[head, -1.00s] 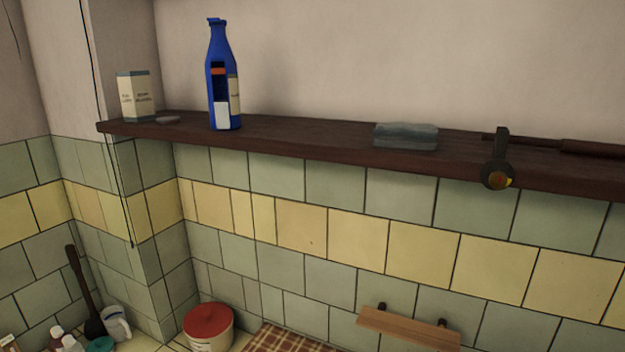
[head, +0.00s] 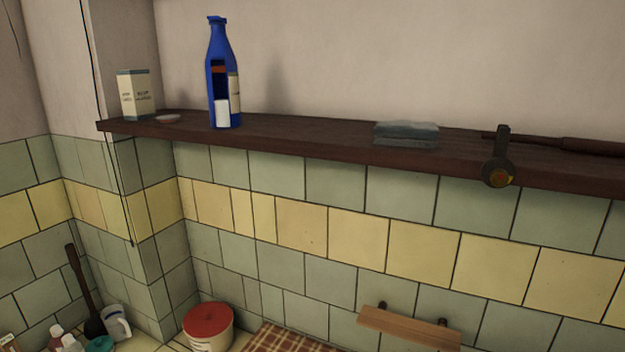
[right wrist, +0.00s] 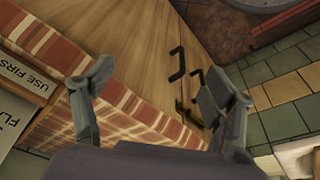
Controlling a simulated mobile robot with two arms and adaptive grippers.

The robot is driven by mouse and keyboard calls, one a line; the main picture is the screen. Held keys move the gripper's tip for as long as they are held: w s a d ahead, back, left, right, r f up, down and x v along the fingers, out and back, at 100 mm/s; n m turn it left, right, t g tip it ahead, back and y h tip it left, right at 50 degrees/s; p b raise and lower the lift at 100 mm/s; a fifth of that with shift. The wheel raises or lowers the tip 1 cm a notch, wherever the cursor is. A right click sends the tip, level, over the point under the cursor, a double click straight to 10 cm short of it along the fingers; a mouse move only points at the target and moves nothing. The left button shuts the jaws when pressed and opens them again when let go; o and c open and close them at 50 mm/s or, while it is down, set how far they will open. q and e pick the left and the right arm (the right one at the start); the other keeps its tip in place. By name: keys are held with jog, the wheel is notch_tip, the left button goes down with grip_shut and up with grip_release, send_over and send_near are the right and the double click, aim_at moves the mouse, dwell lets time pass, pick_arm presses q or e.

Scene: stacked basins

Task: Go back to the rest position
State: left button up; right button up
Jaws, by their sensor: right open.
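My right gripper (right wrist: 155,72) shows in the right wrist view with its two fingers spread wide apart. It is open and nothing is held between the fingers. Behind the fingers are a wooden surface (right wrist: 140,40) and a red and white checked cloth (right wrist: 60,52). I cannot tell how far the gripper is from them. Neither gripper shows in the head view, and my left gripper is in no view.
The head view shows a dark wall shelf (head: 305,137) with a blue bottle (head: 220,75), a box (head: 137,95) and a grey block (head: 406,134). Below are a red-lidded tub (head: 208,328), a wooden rail (head: 410,327) and a white jug (head: 117,322).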

jog(key=s+f+g, duration=0.1)
jog(key=s+f, duration=0.2)
jog(key=f, duration=0.5)
jog(key=s+f, duration=0.4)
jog(key=f, duration=0.3)
jog(key=s+d+f, duration=0.3)
jog(key=s+f, duration=0.6)
jog(key=s, duration=0.3)
jog(key=shift+s+d+f+g+b, duration=0.2)
jog(key=shift+f+g+b, duration=0.1)
jog(key=shift+f+g, duration=0.1)
